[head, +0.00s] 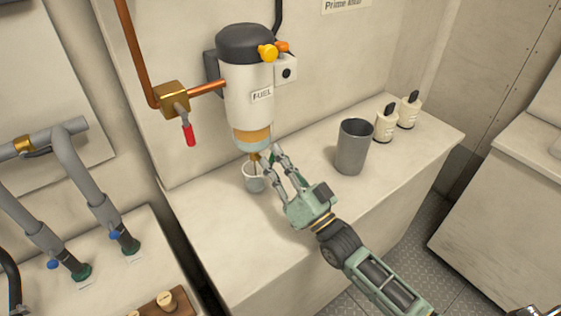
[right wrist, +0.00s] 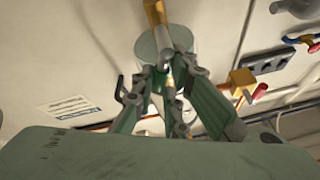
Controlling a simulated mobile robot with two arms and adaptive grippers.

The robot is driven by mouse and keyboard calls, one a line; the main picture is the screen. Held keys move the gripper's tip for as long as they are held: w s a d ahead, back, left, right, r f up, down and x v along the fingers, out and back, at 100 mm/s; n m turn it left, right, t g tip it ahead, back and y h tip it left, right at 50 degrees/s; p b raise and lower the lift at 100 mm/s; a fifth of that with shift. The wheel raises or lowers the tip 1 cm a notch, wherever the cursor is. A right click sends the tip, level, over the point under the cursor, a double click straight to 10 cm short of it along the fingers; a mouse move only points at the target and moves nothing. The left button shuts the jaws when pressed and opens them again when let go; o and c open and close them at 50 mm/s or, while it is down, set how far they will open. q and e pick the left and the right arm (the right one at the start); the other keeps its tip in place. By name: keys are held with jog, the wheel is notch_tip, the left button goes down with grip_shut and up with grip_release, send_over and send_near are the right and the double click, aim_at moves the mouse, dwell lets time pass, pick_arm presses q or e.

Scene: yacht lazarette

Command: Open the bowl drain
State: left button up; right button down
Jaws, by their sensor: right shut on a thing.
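The fuel filter (head: 250,95) hangs on the wall, with a white body, black cap and FUEL label. Its bowl (head: 252,138) at the bottom has an amber band. A small brass-coloured drain (head: 255,158) sticks down below the bowl. My right gripper (head: 269,156) reaches up to it from the lower right and is shut on the drain; the fingers partly hide it. The fingers also show in the right wrist view (right wrist: 168,85), close together. A small grey cup (head: 254,180) stands under the drain. I cannot tell whether fuel is running. My left gripper is not in view.
A brass valve (head: 172,97) with a red handle (head: 188,133) sits on the copper pipe to the left. A grey tumbler (head: 353,147) and two cream bottles (head: 386,124) stand right of my arm. The counter front is clear.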

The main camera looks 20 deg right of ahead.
jog(key=shift+s+a+f+n+g+y, duration=0.15)
jog(key=shift+n+g+y, duration=0.25)
jog(key=shift+n, duration=0.55)
jog(key=shift+a+r+n+g+y, duration=0.1)
jog(key=shift+a+n+g+y, duration=0.25)
jog(key=shift+n, duration=0.55)
jog(key=shift+s+a+f+n+g+y, duration=0.1)
jog(key=shift+n+g+y, duration=0.15)
jog(key=shift+n+y, duration=0.5)
jog(key=shift+n, duration=0.3)
jog(key=c, duration=2)
grip_release()
jog(key=shift+o, duration=1.2)
jog(key=shift+r, duration=0.2)
jog(key=s+d+f, duration=0.1)
jog(key=s+d, duration=0.6)
jog(key=s, duration=0.5)
jog(key=shift+s+d, duration=0.3)
jog(key=shift+d, duration=0.1)
